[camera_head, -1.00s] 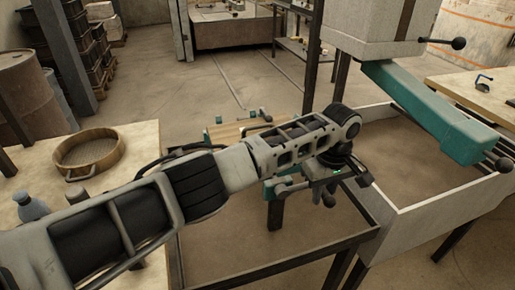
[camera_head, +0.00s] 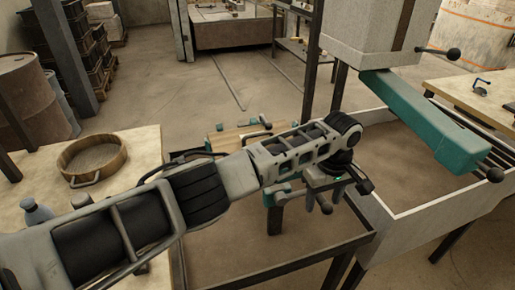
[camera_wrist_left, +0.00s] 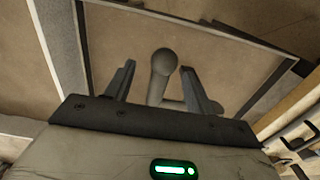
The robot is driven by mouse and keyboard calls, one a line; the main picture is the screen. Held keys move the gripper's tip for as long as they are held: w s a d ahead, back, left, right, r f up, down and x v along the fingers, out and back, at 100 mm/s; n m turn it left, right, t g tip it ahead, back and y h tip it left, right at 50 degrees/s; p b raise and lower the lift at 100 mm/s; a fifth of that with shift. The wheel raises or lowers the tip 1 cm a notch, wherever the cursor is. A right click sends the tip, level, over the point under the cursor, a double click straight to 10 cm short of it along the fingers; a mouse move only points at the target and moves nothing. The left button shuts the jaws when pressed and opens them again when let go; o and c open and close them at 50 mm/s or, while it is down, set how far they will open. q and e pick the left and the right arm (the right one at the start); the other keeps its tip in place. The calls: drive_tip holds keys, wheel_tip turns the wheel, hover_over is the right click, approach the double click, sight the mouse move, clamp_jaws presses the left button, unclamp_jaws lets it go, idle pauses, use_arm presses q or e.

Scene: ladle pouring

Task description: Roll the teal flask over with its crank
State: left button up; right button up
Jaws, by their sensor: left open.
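Teal metal parts (camera_head: 283,189) with a pale wooden board (camera_head: 238,137) show in the head view behind my left forearm. They look like the teal flask, but my arm hides most of it. My left gripper (camera_head: 318,199) points down just beside these parts. In the left wrist view the gripper (camera_wrist_left: 158,69) is open. A grey rod with a rounded knob end, which looks like the crank handle (camera_wrist_left: 164,62), shows between its two fingers in the picture. I see no clear contact with either finger. My right gripper is not in view.
A grey block with a long teal bar (camera_head: 425,122) and black knobs stands at the right over an open pale-walled bin (camera_head: 440,203). A table at the left holds a round sieve (camera_head: 93,157) and a grey bottle (camera_head: 36,211). A dark frame (camera_head: 290,262) borders the near floor.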

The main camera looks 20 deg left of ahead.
use_arm(q)
drive_tip(key=shift+s+d+r+p, duration=0.1)
drive_tip(key=shift+r+p, duration=0.3)
drive_tip(key=shift+r, duration=0.2)
drive_tip(key=shift+s+d+r+p, duration=0.15)
drive_tip(key=shift+s+r+p, duration=0.05)
drive_tip(key=shift+r+p, duration=0.3)
drive_tip(key=shift+s+d+r+p, duration=0.1)
drive_tip(key=shift+s+r+p, duration=0.1)
drive_tip(key=shift+r+p, duration=0.3)
drive_tip(key=shift+s+d+r+b, duration=0.1)
drive_tip(key=shift+s+r+b, duration=0.05)
drive_tip(key=shift+r+b, duration=0.15)
drive_tip(key=shift+s+d+r, duration=0.15)
drive_tip(key=shift+s+r, duration=0.1)
drive_tip(key=shift+r, duration=0.4)
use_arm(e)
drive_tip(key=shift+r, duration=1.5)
